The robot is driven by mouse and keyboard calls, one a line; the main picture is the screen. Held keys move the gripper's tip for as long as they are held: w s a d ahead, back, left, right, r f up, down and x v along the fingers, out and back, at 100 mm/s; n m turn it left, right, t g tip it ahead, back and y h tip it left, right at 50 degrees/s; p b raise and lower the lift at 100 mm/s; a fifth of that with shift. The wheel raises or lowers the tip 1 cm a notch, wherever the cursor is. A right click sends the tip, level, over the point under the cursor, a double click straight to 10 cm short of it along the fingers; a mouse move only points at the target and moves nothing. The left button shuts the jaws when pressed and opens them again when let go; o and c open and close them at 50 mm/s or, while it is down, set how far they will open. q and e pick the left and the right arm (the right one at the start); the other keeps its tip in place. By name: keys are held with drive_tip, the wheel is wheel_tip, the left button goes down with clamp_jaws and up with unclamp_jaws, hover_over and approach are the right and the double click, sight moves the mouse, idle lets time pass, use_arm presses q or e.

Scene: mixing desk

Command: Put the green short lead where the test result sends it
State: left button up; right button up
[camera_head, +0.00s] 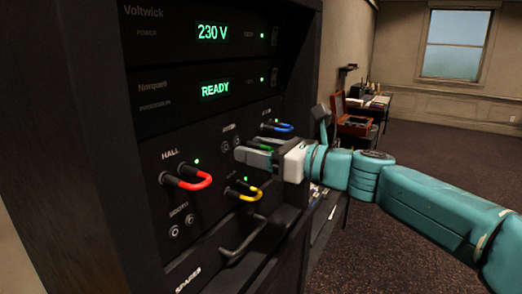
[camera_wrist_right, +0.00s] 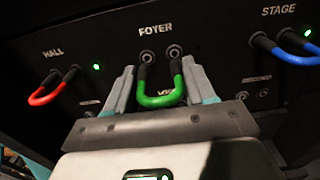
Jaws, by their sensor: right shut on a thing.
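The green short lead (camera_wrist_right: 160,98) is a U-shaped loop with two black plug ends, between the two fingers of my right gripper (camera_wrist_right: 158,68). In the wrist view its plug ends are just below the two FOYER sockets (camera_wrist_right: 160,53), which show as open holes, so it looks out of them. In the head view my right gripper (camera_head: 252,157) is shut in front of the panel and mostly hides the green lead (camera_head: 265,147). My left gripper is not in view.
A red lead (camera_head: 195,181) is in HALL, a blue lead (camera_head: 283,128) in STAGE, and a yellow lead (camera_head: 247,194) below. BOOTH sockets (camera_head: 181,227) are empty. A SPARES drawer handle (camera_head: 244,236) sticks out below. A desk with a brown case (camera_head: 355,125) stands behind.

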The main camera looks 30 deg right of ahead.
drive_tip(key=shift+d, duration=0.15)
drive_tip(key=shift+w+a, duration=0.25)
drive_tip(key=shift+a, duration=0.1)
drive_tip(key=shift+w+a, duration=0.1)
drive_tip(key=shift+w, duration=0.35)
drive_tip(key=shift+s, duration=0.1)
drive_tip(key=shift+a, duration=0.1)
idle(1.3)
drive_tip(key=shift+w+a+p, duration=0.2)
drive_tip(key=shift+w+p, duration=0.15)
drive_tip(key=shift+w, duration=0.25)
